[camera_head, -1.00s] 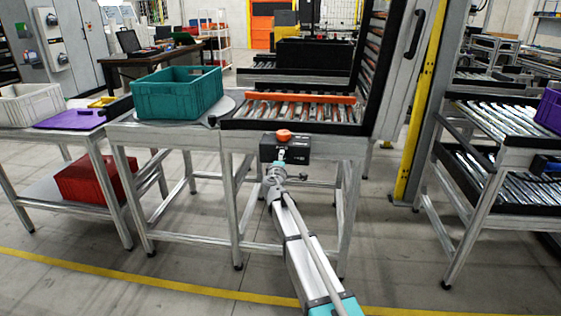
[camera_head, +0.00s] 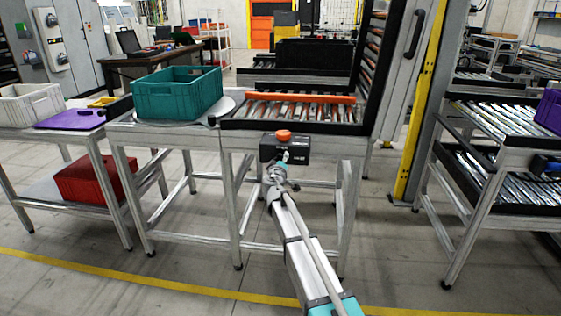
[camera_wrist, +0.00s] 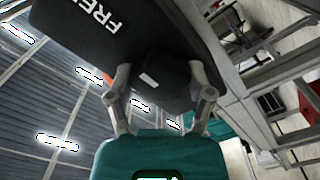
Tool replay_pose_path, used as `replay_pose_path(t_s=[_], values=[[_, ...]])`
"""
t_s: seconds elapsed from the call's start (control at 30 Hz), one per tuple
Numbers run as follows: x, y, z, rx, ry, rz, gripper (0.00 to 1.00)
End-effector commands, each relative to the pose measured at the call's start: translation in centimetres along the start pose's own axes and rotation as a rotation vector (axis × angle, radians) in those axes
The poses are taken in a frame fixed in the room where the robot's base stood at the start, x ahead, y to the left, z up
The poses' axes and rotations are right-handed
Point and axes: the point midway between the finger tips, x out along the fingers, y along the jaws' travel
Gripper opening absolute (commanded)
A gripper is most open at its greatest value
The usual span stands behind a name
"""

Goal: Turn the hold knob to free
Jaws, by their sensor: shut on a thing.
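The black control box (camera_head: 296,148) with an orange top (camera_head: 284,134) is fixed at the front edge of the roller table. The wrist view shows its face (camera_wrist: 150,28) with upside-down white lettering, of which "FRE" can be read. The black hold knob (camera_wrist: 170,88) sticks out from that face and bears a short white mark. My gripper (camera_wrist: 160,80) is shut on the knob, one finger on each side. In the head view my gripper (camera_head: 283,159) is at the box's front. The knob cannot be made out there.
A teal crate (camera_head: 178,95) stands on the table left of the rollers, and a red crate (camera_head: 92,181) sits on a lower shelf. An orange bar (camera_head: 300,98) lies across the rollers. A yellow post (camera_head: 417,110) stands to the right. Floor around my arm is clear.

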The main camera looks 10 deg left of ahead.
Motion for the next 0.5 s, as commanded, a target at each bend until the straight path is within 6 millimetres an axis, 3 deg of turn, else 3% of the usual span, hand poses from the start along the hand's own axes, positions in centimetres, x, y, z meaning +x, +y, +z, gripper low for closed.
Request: replay_pose_path(t_s=[0.33,0.37,0.5], values=[[0.1,0.04,0.07,0.007,-0.002,0.001,0.2],[0.09,0.04,0.07,0.007,-0.002,0.001,0.71],[0.06,0.02,0.04,0.006,-0.002,0.001,0.97]])
